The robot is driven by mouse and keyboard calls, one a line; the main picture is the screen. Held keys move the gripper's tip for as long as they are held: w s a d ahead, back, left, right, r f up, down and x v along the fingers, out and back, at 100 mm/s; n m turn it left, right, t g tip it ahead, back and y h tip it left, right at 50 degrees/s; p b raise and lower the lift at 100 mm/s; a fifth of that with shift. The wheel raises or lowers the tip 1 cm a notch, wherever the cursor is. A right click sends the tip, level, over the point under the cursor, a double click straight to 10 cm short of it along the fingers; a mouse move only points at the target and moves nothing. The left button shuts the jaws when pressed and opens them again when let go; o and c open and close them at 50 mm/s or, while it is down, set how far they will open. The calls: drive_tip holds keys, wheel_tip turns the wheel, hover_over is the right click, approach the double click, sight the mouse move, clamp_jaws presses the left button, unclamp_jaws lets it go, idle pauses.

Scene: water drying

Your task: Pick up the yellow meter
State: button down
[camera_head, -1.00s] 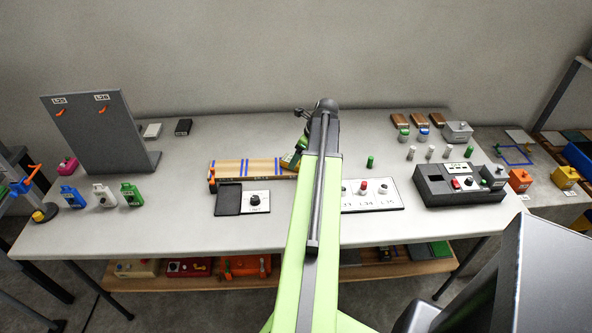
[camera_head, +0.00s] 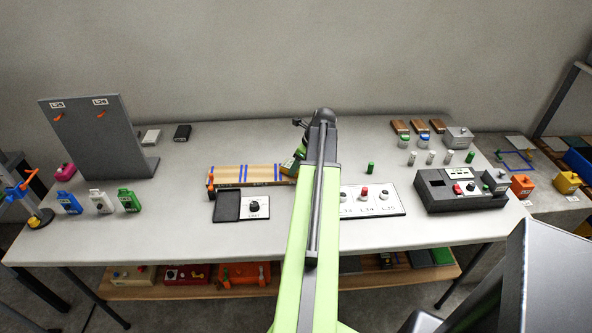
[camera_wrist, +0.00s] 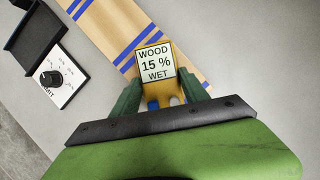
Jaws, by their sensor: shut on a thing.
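The yellow meter (camera_wrist: 168,88) sits between the green fingers of my gripper (camera_wrist: 160,98) in the wrist view. Its white display reads "WOOD 15 % WET". My gripper is shut on its sides. The meter is over the end of a wooden board with blue stripes (camera_wrist: 117,25); I cannot tell whether it touches the board. In the head view, the meter (camera_head: 287,166) shows only as a small patch at the board's right end, and my arm hides much of my gripper (camera_head: 299,155).
A panel with a black knob (camera_head: 256,207) lies in front of the board. A panel with a red button (camera_head: 364,193) lies right of my arm. A grey upright board (camera_head: 97,135) stands at the left. The table between the upright board and the striped board is mostly clear.

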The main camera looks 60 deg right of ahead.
drive_tip(key=r+p, duration=0.5)
drive_tip(key=shift+s+r, duration=0.15)
drive_tip(key=shift+s, duration=0.1)
drive_tip(key=s+d+r+p, duration=0.1)
drive_tip(key=s+r+p, duration=0.4)
drive_tip(key=s, duration=0.6)
drive_tip(key=shift+r+p, duration=0.35)
drive_tip(key=shift+p, duration=0.15)
drive_tip(key=shift+s, duration=0.15)
